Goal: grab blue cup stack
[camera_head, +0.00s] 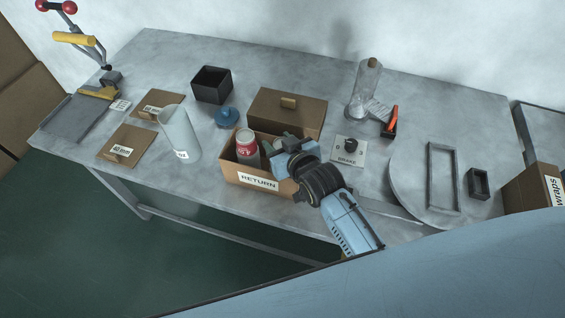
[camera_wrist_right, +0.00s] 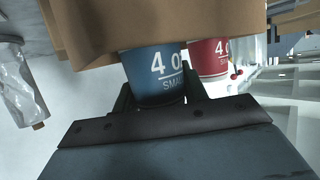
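The blue cup stack (camera_wrist_right: 155,75), marked "4 o" and "SMA", shows in the right wrist view between the two fingers of my right gripper (camera_wrist_right: 160,92). The fingers lie close along both its sides; I cannot tell whether they press on it. In the head view my right gripper (camera_head: 288,154) reaches into the brown RETURN box (camera_head: 230,176) and hides much of its right part. A red cup stack (camera_head: 247,150) stands in the box's left part; in the wrist view it (camera_wrist_right: 209,58) is beside the blue one. My left gripper is not in view.
A lidded brown box (camera_head: 285,113) stands behind the RETURN box. A white cylinder (camera_head: 179,136) is to the left, a blue knobbed piece (camera_head: 227,118) behind. A clear bottle (camera_head: 365,92), a BRAKE plate (camera_head: 349,152) and a round plate (camera_head: 415,190) are to the right.

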